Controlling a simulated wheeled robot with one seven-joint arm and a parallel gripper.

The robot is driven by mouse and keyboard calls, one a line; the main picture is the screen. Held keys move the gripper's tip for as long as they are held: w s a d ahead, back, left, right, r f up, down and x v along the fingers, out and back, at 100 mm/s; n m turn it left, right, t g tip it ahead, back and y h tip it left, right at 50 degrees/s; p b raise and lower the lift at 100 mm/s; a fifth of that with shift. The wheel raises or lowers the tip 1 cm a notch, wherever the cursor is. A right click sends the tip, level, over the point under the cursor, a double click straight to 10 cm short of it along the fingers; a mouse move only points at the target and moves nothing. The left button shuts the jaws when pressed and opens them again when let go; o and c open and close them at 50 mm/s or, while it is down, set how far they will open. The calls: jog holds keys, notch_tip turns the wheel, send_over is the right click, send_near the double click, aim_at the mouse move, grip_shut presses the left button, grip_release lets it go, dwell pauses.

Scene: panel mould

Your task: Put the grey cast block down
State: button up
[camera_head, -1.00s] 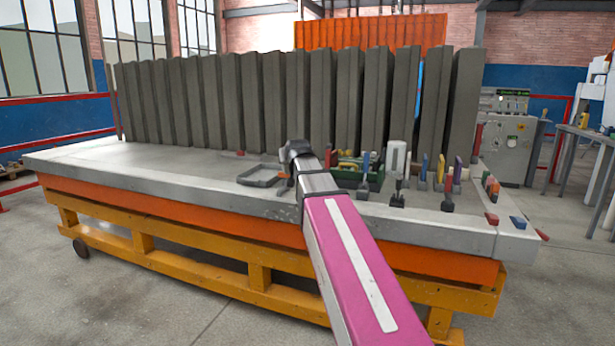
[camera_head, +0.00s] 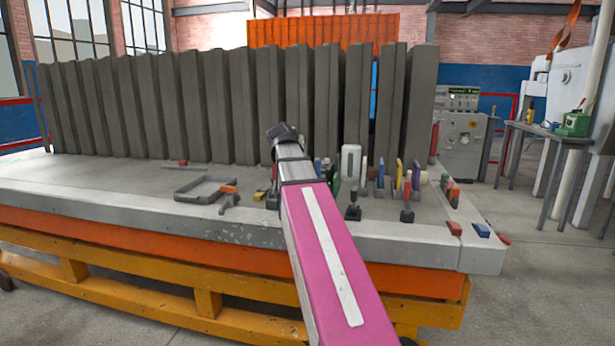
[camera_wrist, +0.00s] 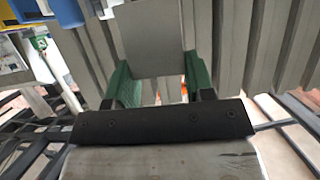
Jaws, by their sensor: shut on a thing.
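The grey cast block (camera_wrist: 150,38) shows in the wrist view as a plain, flat grey face. My gripper (camera_wrist: 159,76) has green fingers, one on each side of the block, and is shut on it. The block's far end is cut off by the top of the wrist view. In the head view my arm reaches over the mould table (camera_head: 110,215). There my gripper and the block are hidden behind the arm's end. I cannot tell how high the block is above any surface.
A row of tall dark grey ribbed panels (camera_head: 200,105) stands along the table's back. A grey open frame (camera_head: 203,188) lies left of my arm. Clamps and coloured pieces crowd the right, around a white block (camera_head: 351,160). The table's left part is mostly clear.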

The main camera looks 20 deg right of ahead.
jog(key=shift+d, duration=0.1)
jog(key=shift+w, duration=0.1)
jog(key=shift+w+d+f, duration=0.1)
jog(key=shift+w+d, duration=0.05)
jog(key=shift+w, duration=0.05)
jog(key=shift+w+d+f, duration=1.05)
jog(key=shift+w+f, duration=0.5)
jog(key=shift+f, duration=0.2)
jog(key=shift+w+d+f, duration=1)
jog(key=shift+w+f, duration=0.5)
jog(key=shift+f, duration=0.2)
jog(key=shift+w+d+f, duration=1.05)
jog(key=shift+w+f, duration=0.5)
jog(key=shift+f, duration=0.2)
jog(key=shift+f, duration=0.15)
jog(key=o, duration=1.1)
